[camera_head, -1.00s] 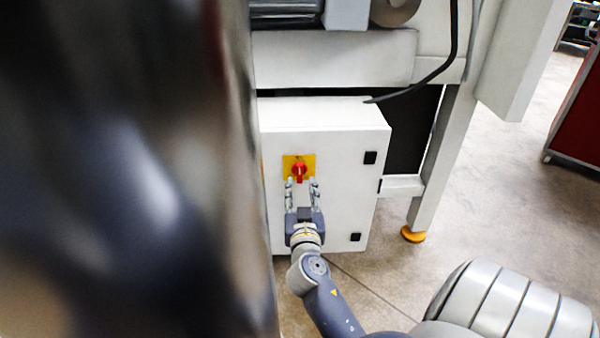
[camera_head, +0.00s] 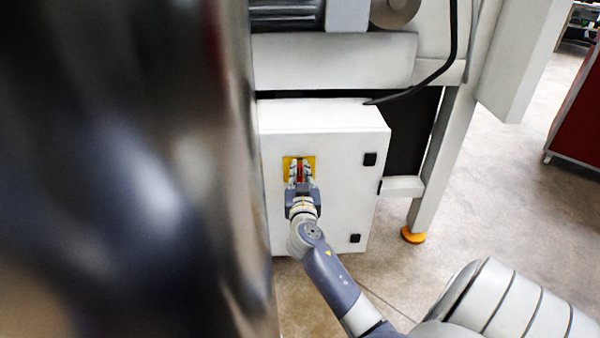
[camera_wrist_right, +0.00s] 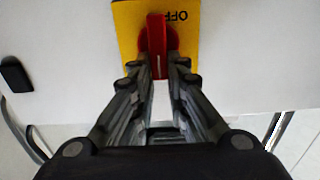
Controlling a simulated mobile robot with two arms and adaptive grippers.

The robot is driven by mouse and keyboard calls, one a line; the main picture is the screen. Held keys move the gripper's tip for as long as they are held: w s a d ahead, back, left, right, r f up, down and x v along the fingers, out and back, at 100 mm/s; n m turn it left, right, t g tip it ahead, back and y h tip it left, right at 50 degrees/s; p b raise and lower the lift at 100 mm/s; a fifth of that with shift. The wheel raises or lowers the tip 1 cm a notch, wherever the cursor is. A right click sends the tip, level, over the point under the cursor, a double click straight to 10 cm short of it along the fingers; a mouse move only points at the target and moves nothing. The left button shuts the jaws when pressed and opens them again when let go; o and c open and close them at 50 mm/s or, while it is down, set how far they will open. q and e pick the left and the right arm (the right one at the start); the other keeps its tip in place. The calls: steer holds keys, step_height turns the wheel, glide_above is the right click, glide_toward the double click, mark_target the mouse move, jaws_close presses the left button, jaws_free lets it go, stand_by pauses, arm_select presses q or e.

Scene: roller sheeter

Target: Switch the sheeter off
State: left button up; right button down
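The red rotary switch handle (camera_head: 300,173) sits on a yellow plate (camera_head: 287,162) on the front of a white control box (camera_head: 340,190). In the right wrist view the handle (camera_wrist_right: 157,45) stands upright in the picture, and "OFF" is readable upside down on the yellow plate (camera_wrist_right: 127,25) beside it. My right gripper (camera_head: 300,168) is at the switch, with one finger on each side of the handle. In the wrist view a narrow gap seems to show between the fingertips (camera_wrist_right: 158,66) and the handle. My left gripper is not in view.
The box hangs under the white machine frame (camera_head: 340,60), whose leg (camera_head: 440,160) stands on an orange foot (camera_head: 414,235). A black cable (camera_head: 440,70) runs down above the box. A large blurred dark shape covers the left of the head view.

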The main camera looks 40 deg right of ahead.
stand_by(0.4)
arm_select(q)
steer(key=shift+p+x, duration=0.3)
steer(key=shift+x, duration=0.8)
arm_select(e)
steer(key=f+n, duration=0.1)
steer(key=n, duration=0.5)
steer(key=w+a+f+n, duration=0.1)
steer(key=n, duration=0.5)
steer(key=a+f+n, duration=0.1)
steer(key=n, duration=0.4)
steer(key=shift+w+a+n, duration=0.1)
steer(key=shift+w+n, duration=0.3)
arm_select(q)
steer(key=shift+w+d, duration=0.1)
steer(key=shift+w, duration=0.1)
arm_select(e)
steer(key=c, duration=1.6)
jaws_free()
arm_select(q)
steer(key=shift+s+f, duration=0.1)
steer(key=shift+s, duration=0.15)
